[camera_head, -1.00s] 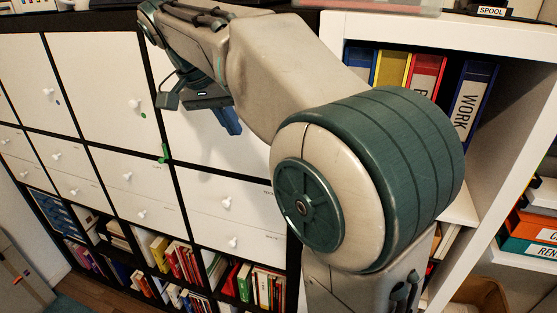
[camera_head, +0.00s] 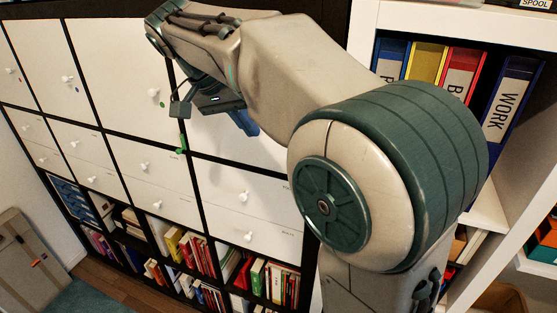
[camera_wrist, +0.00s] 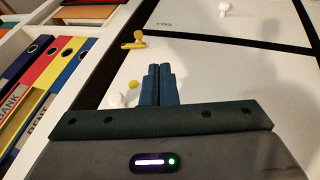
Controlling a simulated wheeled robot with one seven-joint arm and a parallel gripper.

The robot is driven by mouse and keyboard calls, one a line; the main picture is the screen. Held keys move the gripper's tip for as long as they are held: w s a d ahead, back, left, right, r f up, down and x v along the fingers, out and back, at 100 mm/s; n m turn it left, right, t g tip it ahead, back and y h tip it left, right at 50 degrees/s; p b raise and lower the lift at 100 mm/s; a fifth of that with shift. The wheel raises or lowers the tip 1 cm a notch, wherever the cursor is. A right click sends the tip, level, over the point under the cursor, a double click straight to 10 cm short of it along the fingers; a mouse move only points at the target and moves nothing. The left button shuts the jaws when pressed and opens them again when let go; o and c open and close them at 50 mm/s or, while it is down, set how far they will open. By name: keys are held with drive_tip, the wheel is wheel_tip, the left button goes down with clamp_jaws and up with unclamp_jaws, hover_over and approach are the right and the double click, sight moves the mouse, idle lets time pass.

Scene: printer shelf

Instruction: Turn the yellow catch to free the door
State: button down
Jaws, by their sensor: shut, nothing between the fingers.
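The yellow catch (camera_wrist: 133,41) shows in the wrist view, on the cabinet front just above and left of my fingertips. It lies crosswise near the dark frame strip beside a white door (camera_wrist: 108,82). That door has a white knob (camera_wrist: 117,99) and a yellow dot (camera_wrist: 133,84), left of my fingers. My gripper (camera_wrist: 160,70) is shut and empty, its blue fingers together, apart from the catch in the picture. In the head view my gripper (camera_head: 246,123) is in front of the rightmost upper door; my arm hides the yellow catch there.
A green catch (camera_head: 182,143) sits on the frame left of my gripper in the head view. White drawers (camera_head: 240,205) with knobs lie below. A white shelf (camera_head: 440,22) with binders (camera_head: 505,105) stands on the right, close to my arm.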

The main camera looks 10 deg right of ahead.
drive_tip(key=s+d+x, duration=0.1)
drive_tip(key=x, duration=0.9)
drive_tip(key=shift+s+d+p, duration=0.3)
drive_tip(key=shift+s+d, duration=0.15)
